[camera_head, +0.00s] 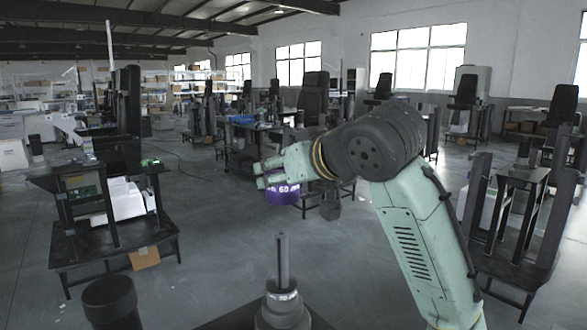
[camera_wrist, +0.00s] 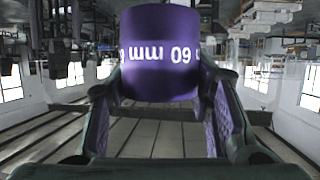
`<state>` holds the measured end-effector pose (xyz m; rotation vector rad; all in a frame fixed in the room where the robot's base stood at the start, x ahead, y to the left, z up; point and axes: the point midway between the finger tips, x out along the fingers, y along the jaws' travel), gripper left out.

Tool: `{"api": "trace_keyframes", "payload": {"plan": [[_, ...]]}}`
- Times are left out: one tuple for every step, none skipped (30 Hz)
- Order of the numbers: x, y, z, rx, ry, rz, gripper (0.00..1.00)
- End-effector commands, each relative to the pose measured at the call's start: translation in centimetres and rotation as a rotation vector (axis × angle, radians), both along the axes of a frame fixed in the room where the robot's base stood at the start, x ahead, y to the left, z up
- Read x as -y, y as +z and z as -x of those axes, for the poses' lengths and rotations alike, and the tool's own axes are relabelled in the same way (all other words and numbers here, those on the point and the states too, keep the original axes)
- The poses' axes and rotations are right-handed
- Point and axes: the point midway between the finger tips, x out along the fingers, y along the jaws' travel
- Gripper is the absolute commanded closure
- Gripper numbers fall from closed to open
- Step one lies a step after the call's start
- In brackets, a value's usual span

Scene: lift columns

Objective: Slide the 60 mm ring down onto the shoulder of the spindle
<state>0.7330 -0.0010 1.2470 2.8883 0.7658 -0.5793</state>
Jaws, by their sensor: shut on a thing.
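The purple ring (camera_head: 283,192), marked "60" in white, hangs in the air between the fingers of my gripper (camera_head: 262,177). In the wrist view the ring (camera_wrist: 160,75) shows upside down with "60 mm" on it, and the gripper's (camera_wrist: 162,97) two fingers are shut on its sides. The spindle (camera_head: 282,262) stands upright below the ring in the head view, a thin grey post on a wider stepped base with a light label. The ring is apart from the spindle, with a visible gap above the post's tip. The ring's bore is hidden in both views.
A dark cylinder (camera_head: 112,303) stands at the lower left. A dark workbench (camera_head: 110,255) with white boxes is at the left, and a dark rack (camera_head: 515,230) is at the right. The space around the spindle's post looks clear.

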Motion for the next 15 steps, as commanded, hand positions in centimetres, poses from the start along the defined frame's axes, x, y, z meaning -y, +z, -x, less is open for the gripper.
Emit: {"api": "trace_keyframes", "payload": {"plan": [[-0.1,0.1,0.0,0.002,-0.001,0.000,0.94],[-0.1,0.1,0.0,0.002,0.000,0.000,0.94],[-0.2,0.0,0.1,0.002,0.000,0.000,0.94],[-0.2,-0.1,0.0,0.002,0.000,0.000,0.94],[-0.2,-0.2,0.0,0.001,0.000,0.000,0.94],[-0.2,-0.3,0.0,0.001,0.000,0.000,0.94],[-0.2,-0.5,0.0,0.001,0.000,0.000,0.94],[-0.2,-0.7,0.0,0.001,0.000,0.000,0.94],[-0.2,-0.9,0.0,0.000,0.000,0.000,0.94],[-0.1,-1.1,0.0,0.001,0.000,0.000,0.94],[-0.1,-1.3,0.0,0.001,0.000,0.000,0.94],[-0.1,-1.7,0.0,0.001,0.000,0.000,0.94],[-0.1,-2.0,0.0,0.000,0.001,-0.002,0.94],[-0.1,-2.3,0.0,0.000,0.001,-0.002,0.94],[-0.2,-2.9,0.0,0.000,0.000,0.000,0.94]]}}
